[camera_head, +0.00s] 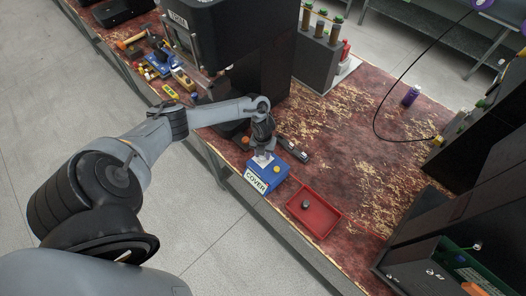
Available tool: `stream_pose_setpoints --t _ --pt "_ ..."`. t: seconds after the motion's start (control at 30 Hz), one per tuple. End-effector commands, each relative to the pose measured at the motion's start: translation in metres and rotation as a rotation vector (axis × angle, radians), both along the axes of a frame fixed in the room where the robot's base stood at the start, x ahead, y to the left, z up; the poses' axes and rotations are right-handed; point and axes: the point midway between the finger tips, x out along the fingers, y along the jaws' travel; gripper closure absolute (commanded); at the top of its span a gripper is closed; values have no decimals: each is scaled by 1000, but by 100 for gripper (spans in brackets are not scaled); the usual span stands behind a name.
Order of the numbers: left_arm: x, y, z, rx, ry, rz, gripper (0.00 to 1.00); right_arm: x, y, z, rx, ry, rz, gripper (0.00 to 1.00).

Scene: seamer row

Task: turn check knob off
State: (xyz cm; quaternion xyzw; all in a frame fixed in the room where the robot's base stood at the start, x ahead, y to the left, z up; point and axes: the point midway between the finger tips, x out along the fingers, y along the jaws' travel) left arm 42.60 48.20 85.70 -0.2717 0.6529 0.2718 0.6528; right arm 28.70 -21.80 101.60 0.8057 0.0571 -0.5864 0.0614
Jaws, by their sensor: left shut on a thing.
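My left gripper (263,158) reaches in from the left and points down over the blue box labelled "COVER" (257,182). It is shut on a small pale piece at the box's top; the fingers hide most of it, so I cannot tell its shape. No knob marked "check" can be made out. A black machine (248,65) stands behind the gripper, and a dark cabinet (470,215) stands at the right. My right gripper is not in view.
A red tray (325,220) with a small dark round piece (305,204) lies right of the blue box. A dark handheld object (293,149) lies behind the box. A purple can (411,95) stands farther back. The worn red bench top between is mostly clear.

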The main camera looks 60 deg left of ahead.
Motion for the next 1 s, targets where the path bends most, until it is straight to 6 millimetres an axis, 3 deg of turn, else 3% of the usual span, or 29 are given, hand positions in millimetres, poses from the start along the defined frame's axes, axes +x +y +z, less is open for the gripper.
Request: stream_pose_setpoints --t 1.0 --pt "0 -1 3 -1 1 960 92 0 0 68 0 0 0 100"
